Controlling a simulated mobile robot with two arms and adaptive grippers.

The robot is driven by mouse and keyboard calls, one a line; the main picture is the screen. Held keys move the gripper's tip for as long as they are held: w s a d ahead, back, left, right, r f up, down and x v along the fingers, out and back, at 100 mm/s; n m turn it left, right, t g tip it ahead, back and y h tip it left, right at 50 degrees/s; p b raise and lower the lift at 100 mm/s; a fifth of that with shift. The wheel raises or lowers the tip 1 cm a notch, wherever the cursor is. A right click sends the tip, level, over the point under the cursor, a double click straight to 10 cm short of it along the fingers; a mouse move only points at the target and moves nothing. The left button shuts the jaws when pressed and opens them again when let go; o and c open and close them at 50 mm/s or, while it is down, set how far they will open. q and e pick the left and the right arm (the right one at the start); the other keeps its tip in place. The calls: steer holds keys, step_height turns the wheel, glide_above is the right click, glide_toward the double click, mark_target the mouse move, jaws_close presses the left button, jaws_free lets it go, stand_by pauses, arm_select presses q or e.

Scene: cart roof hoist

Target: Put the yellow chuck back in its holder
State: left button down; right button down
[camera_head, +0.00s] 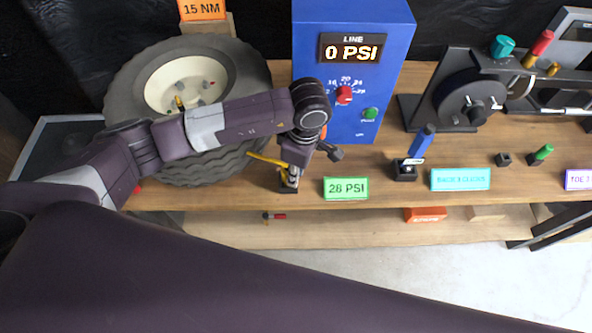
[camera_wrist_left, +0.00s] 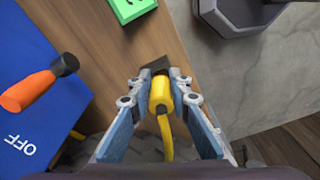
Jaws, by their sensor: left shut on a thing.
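The yellow chuck (camera_wrist_left: 161,93) is between the fingers of my left gripper (camera_wrist_left: 158,88) in the wrist view, with its yellow hose running down toward the palm. The fingers are shut on it. A small black holder (camera_wrist_left: 154,66) shows right at the chuck's far end; I cannot tell whether the chuck is seated in it or just over it. In the head view, my left gripper (camera_head: 290,177) points down over the holder (camera_head: 288,187) near the bench's front edge, largely hiding the chuck. The yellow hose (camera_head: 266,159) shows beside the gripper. My right gripper is not in view.
A blue inflator box (camera_head: 390,50) reading 0 PSI stands behind my gripper. Its lever with an orange handle (camera_wrist_left: 28,91) is close by. A wheel (camera_head: 130,80) is to the left. A green 28 PSI sign (camera_head: 346,188) and a blue-handled tool (camera_head: 422,140) are to the right.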

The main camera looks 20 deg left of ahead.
arm_select(q)
steer(key=c, duration=1.8)
jaws_free()
steer(key=shift+f, duration=0.1)
steer(key=shift+r, duration=0.2)
steer(key=shift+w+d+r, duration=0.1)
steer(key=shift+r, duration=0.15)
step_height(320, 180, up, 12)
steer(key=b, duration=0.2)
steer(key=shift+d+f+b, duration=0.25)
steer(key=shift+d+b, duration=0.05)
steer(key=shift+d, duration=0.15)
steer(key=shift+f, duration=0.1)
